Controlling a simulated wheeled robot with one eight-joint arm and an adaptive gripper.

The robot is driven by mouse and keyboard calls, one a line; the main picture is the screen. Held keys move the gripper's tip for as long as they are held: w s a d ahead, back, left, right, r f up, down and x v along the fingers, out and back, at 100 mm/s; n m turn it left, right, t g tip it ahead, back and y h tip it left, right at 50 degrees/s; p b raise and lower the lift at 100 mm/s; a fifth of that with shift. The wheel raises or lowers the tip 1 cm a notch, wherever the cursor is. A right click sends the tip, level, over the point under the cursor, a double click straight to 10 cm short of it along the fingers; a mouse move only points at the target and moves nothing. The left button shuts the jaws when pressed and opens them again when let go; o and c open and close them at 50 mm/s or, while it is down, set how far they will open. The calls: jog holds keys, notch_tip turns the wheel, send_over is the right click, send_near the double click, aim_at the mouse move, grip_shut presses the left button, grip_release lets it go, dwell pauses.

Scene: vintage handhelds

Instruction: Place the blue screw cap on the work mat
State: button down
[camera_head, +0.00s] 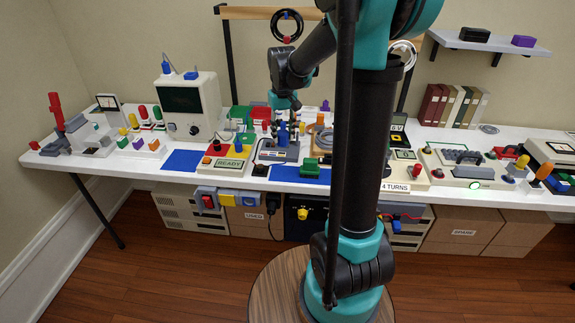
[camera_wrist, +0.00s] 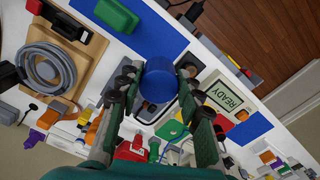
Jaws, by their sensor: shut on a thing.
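The blue screw cap (camera_wrist: 158,84) is held between the two fingers of my gripper (camera_wrist: 158,72) in the wrist view, with its round face toward the camera. My gripper is shut on it. In the head view my gripper (camera_head: 287,128) hangs over the middle of the bench, and the blue cap (camera_head: 283,136) shows small between its fingers. Flat blue mats lie at the front edge, one at left (camera_head: 183,160) and one nearer the middle (camera_head: 300,174). They also show in the wrist view, at top (camera_wrist: 150,28) and right (camera_wrist: 250,129). I cannot tell which is the work mat.
A READY display unit (camera_head: 229,163) sits between the mats. A wooden tray with a grey coil (camera_wrist: 47,66) is at left in the wrist view. The left mat looks clear. Many small parts crowd the bench behind.

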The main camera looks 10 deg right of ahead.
notch_tip(320, 180, down, 13)
jog(key=shift+f, duration=0.2)
dwell(0.3)
jog(key=shift+f, duration=0.1)
jog(key=c, duration=1)
grip_release()
notch_tip(320, 180, up, 11)
jog(key=shift+r, duration=0.15)
jog(key=shift+s+r, duration=0.15)
jog(key=shift+r, duration=0.25)
jog(key=s+d+f+t, duration=0.1)
jog(key=s+f, duration=0.1)
jog(key=s, duration=0.5)
jog(key=s+d+f+m+t, duration=0.1)
jog(key=s+f, duration=0.2)
jog(key=s, duration=0.4)
jog(key=s+d+f+t, duration=0.2)
jog(key=s+f, duration=0.1)
jog(key=s, duration=0.4)
jog(key=shift+s+m, duration=0.2)
jog(key=shift+m, duration=0.1)
